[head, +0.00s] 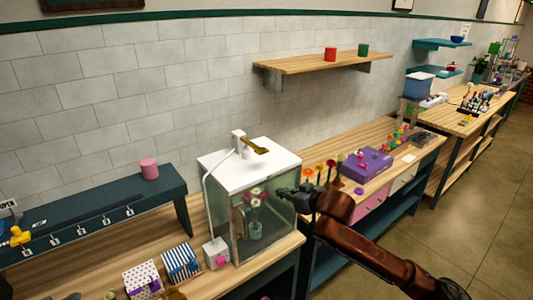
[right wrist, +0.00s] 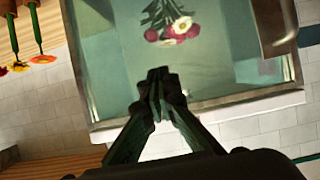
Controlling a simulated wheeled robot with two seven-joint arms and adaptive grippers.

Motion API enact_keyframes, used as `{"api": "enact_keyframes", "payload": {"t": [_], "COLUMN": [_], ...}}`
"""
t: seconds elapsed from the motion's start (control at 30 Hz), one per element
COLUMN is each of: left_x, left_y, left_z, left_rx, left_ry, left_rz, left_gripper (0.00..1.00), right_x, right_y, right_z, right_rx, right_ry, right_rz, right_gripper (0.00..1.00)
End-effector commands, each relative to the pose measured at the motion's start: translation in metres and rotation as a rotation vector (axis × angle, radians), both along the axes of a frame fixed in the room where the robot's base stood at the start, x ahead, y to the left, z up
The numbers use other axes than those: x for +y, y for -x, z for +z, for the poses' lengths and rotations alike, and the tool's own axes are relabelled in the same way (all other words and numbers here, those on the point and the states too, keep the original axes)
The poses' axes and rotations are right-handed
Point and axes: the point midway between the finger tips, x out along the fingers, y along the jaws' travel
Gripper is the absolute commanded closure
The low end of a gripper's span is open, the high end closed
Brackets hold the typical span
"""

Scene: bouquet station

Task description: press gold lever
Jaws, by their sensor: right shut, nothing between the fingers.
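The gold lever (head: 255,146) sticks out from a white fitting on the white lid (head: 225,158) of a clear glass case. My right gripper (head: 281,191) is at the case's front right side, lower than the lever and apart from it in the picture. Its fingers also show in the right wrist view (right wrist: 158,78), shut and empty, before the glass. Inside the case, flowers (head: 255,197) stand in a teal vase (head: 256,230). A brown metallic part (right wrist: 285,25) is at the upper right of the wrist view; I cannot tell what it is. My left gripper is not in view.
A white box with a pink button (head: 220,260) stands at the case's front left. Striped and dotted boxes (head: 181,262) are left of it. Loose flowers (head: 320,172) and a purple box (head: 367,163) are to the right. A wall shelf (head: 310,64) hangs behind.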

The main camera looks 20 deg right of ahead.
Motion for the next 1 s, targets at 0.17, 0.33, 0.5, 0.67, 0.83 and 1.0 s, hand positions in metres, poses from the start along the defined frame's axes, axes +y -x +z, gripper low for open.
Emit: {"api": "enact_keyframes", "payload": {"t": [0.17,0.33,0.5,0.67,0.83,1.0], "left_x": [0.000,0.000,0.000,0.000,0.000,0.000], "left_y": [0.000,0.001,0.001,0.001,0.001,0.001], "left_z": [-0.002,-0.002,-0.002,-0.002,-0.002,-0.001], "left_rx": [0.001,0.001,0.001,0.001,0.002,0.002], "left_ry": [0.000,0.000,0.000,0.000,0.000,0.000], "left_rz": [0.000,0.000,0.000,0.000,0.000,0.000], "left_gripper": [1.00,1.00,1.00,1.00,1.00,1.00], "right_x": [0.016,0.014,0.013,0.012,0.013,0.018], "right_y": [0.022,0.038,0.044,0.044,0.043,0.030], "right_z": [0.135,0.205,0.228,0.229,0.229,0.226], "right_rx": [-0.097,-0.146,-0.162,-0.163,-0.164,-0.163], "right_ry": [-0.014,-0.054,-0.074,-0.076,-0.076,-0.077], "right_rz": [0.025,0.019,0.016,0.015,0.015,0.016], "right_gripper": [1.00,1.00,1.00,1.00,1.00,1.00]}}
